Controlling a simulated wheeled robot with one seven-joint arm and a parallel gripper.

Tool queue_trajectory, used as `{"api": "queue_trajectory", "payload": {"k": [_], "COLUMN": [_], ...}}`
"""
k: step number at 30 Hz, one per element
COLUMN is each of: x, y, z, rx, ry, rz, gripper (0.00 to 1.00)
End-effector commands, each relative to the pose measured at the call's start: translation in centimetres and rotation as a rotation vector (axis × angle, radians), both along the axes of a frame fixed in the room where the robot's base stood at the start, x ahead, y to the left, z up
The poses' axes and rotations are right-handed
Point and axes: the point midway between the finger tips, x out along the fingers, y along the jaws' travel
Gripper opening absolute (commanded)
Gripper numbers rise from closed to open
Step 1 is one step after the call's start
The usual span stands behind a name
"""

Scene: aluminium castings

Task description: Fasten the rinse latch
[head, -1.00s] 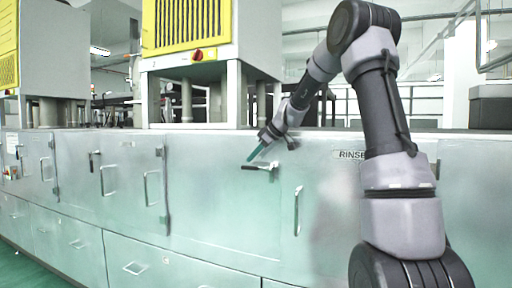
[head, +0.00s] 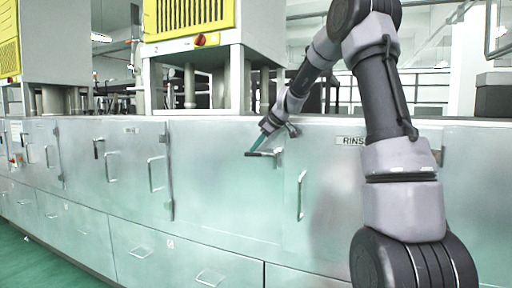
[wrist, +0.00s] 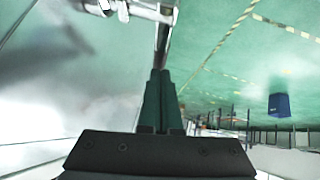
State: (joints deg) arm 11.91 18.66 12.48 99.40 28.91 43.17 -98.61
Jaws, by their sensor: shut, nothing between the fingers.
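The rinse latch (head: 270,154) is a small dark lever on a metal mount. It sits near the top of the steel door left of the RINSE label (head: 350,141) and points left, about level. In the wrist view its bright metal mount (wrist: 140,10) is at the top, with a bar running down toward my fingertips. My gripper (head: 257,146) has teal fingers and is shut and empty. It comes down from the upper right, its tips at the lever. In the wrist view the shut fingertips (wrist: 160,74) lie just below the bar; whether they touch it is unclear.
A vertical door handle (head: 301,195) is right of the latch. More latches and handles line the cabinet to the left, with drawers (head: 140,252) below. Yellow-fronted machines (head: 190,18) stand on top. The green floor (wrist: 215,70) is open in front; a blue bin (wrist: 279,105) stands farther off.

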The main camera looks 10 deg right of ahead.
Motion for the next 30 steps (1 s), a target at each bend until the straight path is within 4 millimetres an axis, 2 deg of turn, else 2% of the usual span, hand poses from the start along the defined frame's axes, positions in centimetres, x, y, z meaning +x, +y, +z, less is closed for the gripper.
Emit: {"api": "queue_trajectory", "payload": {"k": [11,30], "x": [0.3,0.3], "y": [0.5,0.5], "z": [-1.0,-5.4], "rx": [-0.113,-0.594], "ry": [0.081,0.432], "rz": [0.004,-0.001], "gripper": [0.00,0.00]}}
